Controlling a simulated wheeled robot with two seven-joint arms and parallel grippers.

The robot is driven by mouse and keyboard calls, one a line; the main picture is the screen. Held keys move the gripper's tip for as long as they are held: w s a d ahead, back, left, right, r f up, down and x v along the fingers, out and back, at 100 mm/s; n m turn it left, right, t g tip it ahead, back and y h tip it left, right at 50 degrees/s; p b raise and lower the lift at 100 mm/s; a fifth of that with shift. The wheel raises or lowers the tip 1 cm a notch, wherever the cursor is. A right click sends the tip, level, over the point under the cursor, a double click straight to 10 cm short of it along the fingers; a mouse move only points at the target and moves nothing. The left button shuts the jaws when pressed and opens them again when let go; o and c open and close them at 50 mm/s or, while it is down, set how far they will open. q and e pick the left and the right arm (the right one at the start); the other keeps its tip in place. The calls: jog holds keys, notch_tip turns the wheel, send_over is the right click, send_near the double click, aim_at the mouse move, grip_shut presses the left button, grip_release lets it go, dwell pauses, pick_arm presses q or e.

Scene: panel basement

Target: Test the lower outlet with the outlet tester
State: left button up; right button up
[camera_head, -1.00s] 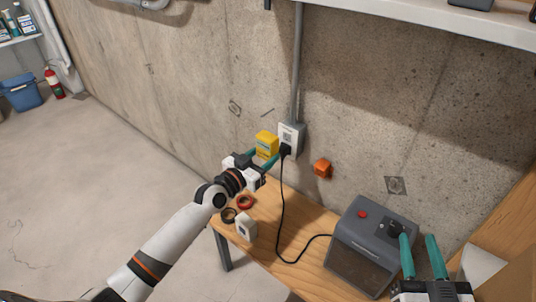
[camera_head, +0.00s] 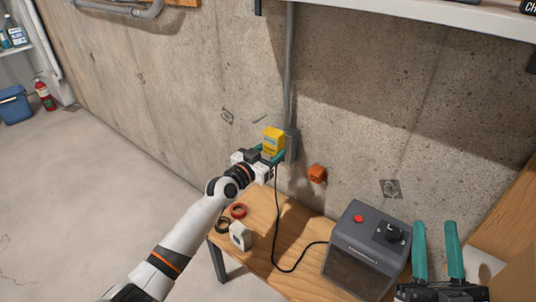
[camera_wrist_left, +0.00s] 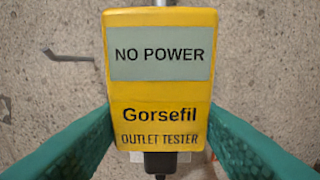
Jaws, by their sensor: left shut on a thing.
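The yellow outlet tester (camera_head: 273,137) is between the fingers of my left gripper (camera_head: 271,155), which is shut on it. In the left wrist view the tester (camera_wrist_left: 160,90) is upright, reads "NO POWER" on its display, and has a teal finger on each side. It is in front of the grey wall outlet box (camera_head: 292,143) and hides most of it; whether it is seated in a socket I cannot tell. A black plug (camera_wrist_left: 160,163) shows below the tester. My right gripper (camera_head: 437,240) is open and empty at the lower right.
A black cord (camera_head: 277,215) hangs down to the wooden bench (camera_head: 262,248). A grey device with a red button (camera_head: 370,240), tape rolls (camera_head: 238,210) and a small white box (camera_head: 240,236) are on the bench.

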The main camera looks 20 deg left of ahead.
pick_arm(q)
jog(key=shift+w+r, duration=0.1)
jog(key=shift+w, duration=0.1)
pick_arm(e)
jog(key=shift+s+r, duration=0.1)
dwell(0.4)
pick_arm(q)
jog(key=shift+d, duration=0.1)
pick_arm(e)
jog(key=shift+s+r, duration=0.1)
jog(key=shift+r, duration=0.15)
dwell(0.4)
pick_arm(q)
jog(key=shift+w, duration=0.1)
pick_arm(e)
jog(key=shift+s+t, duration=0.1)
jog(key=shift+t, duration=0.2)
pick_arm(q)
jog(key=shift+w, duration=0.1)
pick_arm(e)
jog(key=shift+s+r, duration=0.2)
jog(key=shift+r, duration=0.05)
